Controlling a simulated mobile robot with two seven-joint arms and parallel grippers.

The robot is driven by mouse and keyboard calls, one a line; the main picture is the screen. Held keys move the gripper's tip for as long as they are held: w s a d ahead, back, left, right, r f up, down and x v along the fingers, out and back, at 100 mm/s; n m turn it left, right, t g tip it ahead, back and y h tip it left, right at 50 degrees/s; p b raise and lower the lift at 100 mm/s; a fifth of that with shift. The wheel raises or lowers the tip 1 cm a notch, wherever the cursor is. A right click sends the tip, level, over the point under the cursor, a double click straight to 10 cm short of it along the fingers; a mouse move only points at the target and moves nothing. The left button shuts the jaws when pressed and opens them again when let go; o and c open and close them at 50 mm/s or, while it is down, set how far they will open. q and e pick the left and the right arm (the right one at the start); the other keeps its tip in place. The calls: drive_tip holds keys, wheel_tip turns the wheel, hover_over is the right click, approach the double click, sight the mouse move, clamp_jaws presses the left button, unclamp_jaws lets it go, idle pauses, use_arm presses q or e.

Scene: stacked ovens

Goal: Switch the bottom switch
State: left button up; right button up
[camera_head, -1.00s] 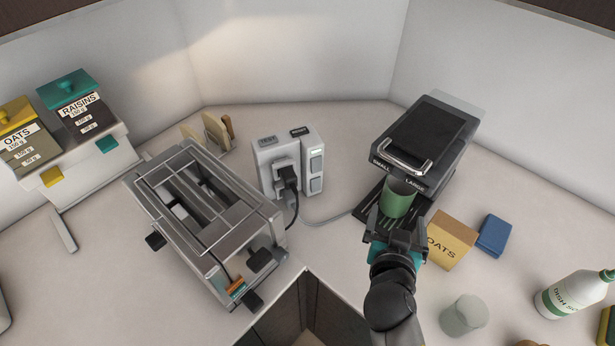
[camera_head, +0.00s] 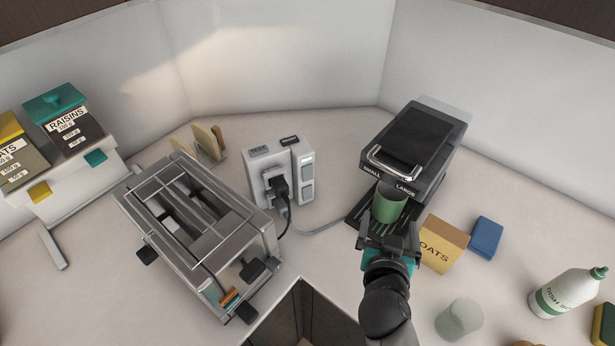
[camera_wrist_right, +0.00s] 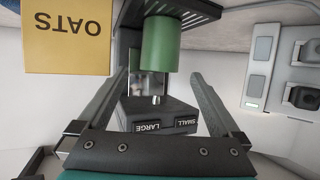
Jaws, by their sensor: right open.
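The white power outlet box (camera_head: 268,160) stands at the back of the counter, with a black plug in its front. Its right-hand strip carries two switches, a top one (camera_head: 307,165) and the bottom switch (camera_head: 308,190). In the upside-down right wrist view, the bottom switch (camera_wrist_right: 264,48) is above the top one, which has a greenish light (camera_wrist_right: 252,103). My right gripper (camera_head: 388,232) is open and empty, right of and nearer than the outlet box, touching no switch. It also shows in the wrist view (camera_wrist_right: 163,75). My left gripper is not in view.
A coffee machine (camera_head: 415,145) with a green cup (camera_head: 388,204) on its tray is just beyond my right gripper. A toaster (camera_head: 205,235) stands left of the outlet. An oats box (camera_head: 442,245) is at right. Cords cross the counter between outlet and machine.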

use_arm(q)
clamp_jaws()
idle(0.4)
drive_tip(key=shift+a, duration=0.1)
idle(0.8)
